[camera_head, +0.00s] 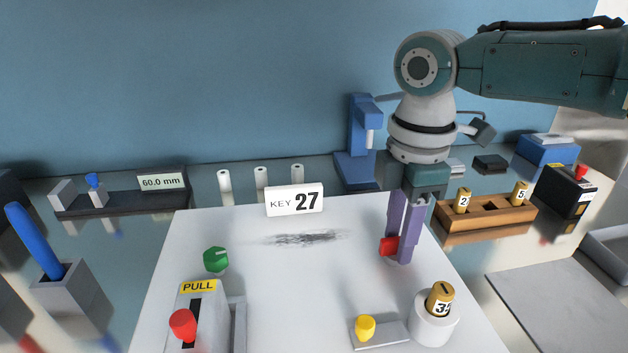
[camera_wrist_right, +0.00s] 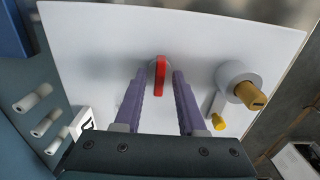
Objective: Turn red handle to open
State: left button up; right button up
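The red handle (camera_head: 389,246) shows in the head view at the right part of the white panel (camera_head: 250,260), partly hidden by my right gripper. It also shows in the right wrist view (camera_wrist_right: 160,76) as a narrow upright bar on a round base. My right gripper (camera_head: 402,260) has purple fingers and points down at the handle. In the right wrist view the fingers are apart, one on each side of the handle, with a gap showing on both sides. My left gripper is not in view.
A brass cylinder marked 35 (camera_head: 440,298) in a white holder and a yellow knob (camera_head: 365,327) stand in front of the gripper. A red-knobbed PULL lever (camera_head: 183,324), green knob (camera_head: 215,259) and KEY 27 sign (camera_head: 294,200) are left. A wooden rack (camera_head: 490,228) stands right.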

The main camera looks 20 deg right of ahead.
grip_shut()
dwell(0.5)
jog(key=shift+r+m+p, duration=0.2)
jog(key=shift+m+p, duration=1.1)
jog(key=shift+m, duration=0.2)
jog(key=m+p, duration=0.2)
jog(key=m, duration=0.1)
jog(key=shift+m, duration=0.3)
jog(key=m+p, duration=0.2)
jog(key=m, duration=0.3)
jog(key=shift+a+m, duration=0.1)
jog(key=shift+m, duration=0.2)
jog(key=m+p, duration=0.1)
jog(key=m, duration=0.4)
jog(key=shift+f+m, duration=0.1)
jog(key=shift+m, duration=0.5)
